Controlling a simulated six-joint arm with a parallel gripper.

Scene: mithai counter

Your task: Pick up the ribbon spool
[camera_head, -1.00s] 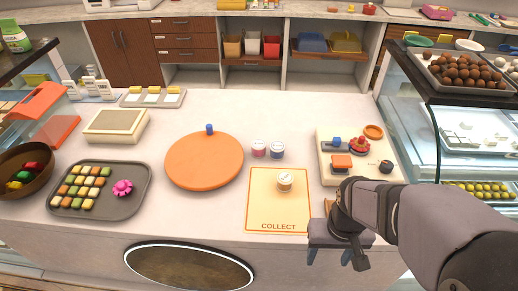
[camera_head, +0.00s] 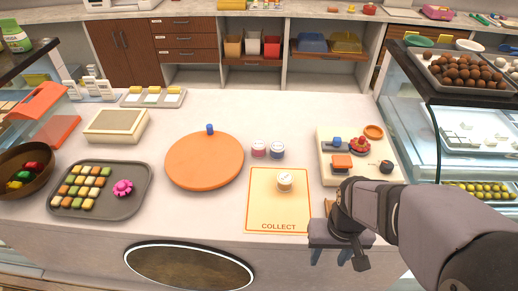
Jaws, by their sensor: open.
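No object is clearly marked as the ribbon spool. Two small round white-topped pieces stand side by side near the counter's middle, one with a pink side (camera_head: 259,149) and one with a blue-grey side (camera_head: 277,150). A similar white-topped piece with a tan band (camera_head: 285,182) stands on the orange-bordered COLLECT mat (camera_head: 262,206). These look like spools or small jars; I cannot tell which. My gripper (camera_head: 330,258) is open and empty at the counter's front edge, right of and nearer than the mat, touching none of these pieces.
A round orange board (camera_head: 190,175) with a blue knob lies left of the pieces. A grey tray of sweets (camera_head: 128,207) is further left. A cream board (camera_head: 334,175) with small items lies behind my gripper. A glass case (camera_head: 455,150) borders the right.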

